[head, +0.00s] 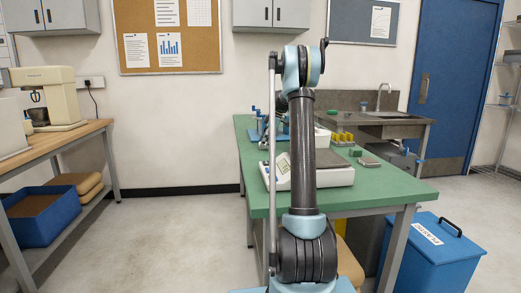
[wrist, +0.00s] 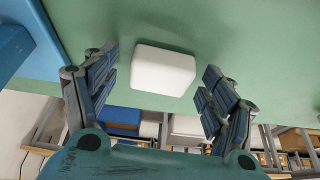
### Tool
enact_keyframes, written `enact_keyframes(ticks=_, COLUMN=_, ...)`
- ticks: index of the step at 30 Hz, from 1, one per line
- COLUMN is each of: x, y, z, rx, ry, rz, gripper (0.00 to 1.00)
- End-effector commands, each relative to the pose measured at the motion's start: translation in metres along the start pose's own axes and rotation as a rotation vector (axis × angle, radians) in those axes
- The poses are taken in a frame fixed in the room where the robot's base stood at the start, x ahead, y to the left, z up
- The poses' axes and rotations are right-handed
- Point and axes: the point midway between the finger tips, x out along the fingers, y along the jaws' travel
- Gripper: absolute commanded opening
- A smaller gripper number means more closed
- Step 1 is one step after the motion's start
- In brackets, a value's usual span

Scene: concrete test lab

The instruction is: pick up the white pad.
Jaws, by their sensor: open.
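The white pad (wrist: 163,70) is a small block with rounded edges. It lies on the green table top (wrist: 240,35) in the wrist view. My gripper (wrist: 160,63) is open and empty, with one blue finger to the left of the pad and the other to the right. Gaps show between the pad and both fingers; I cannot tell how far the fingertips are above the table. In the head view I cannot make out the pad or my gripper, and my arm blocks part of the green table (head: 400,188).
A white scale (head: 336,177) stands on the table around my arm in the head view. Small yellow and green items (head: 343,139) lie behind it. A blue object (wrist: 22,45) is at the left in the wrist view. A blue bin (head: 425,258) stands on the floor at right.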

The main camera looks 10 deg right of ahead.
Motion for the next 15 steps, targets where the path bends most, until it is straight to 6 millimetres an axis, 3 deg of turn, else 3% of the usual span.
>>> enact_keyframes(ticks=3, x=0.0, y=0.0001, z=-0.0005, rx=0.0, ry=0.0, rz=0.0, gripper=0.77)
enact_keyframes(ticks=9, x=0.0, y=0.0, z=-0.0009, rx=-0.001, ry=0.0, rz=0.0, gripper=0.31)
enact_keyframes(ticks=15, x=0.0, y=0.0, z=-0.0012, rx=-0.001, ry=0.0, rz=0.0, gripper=0.29)
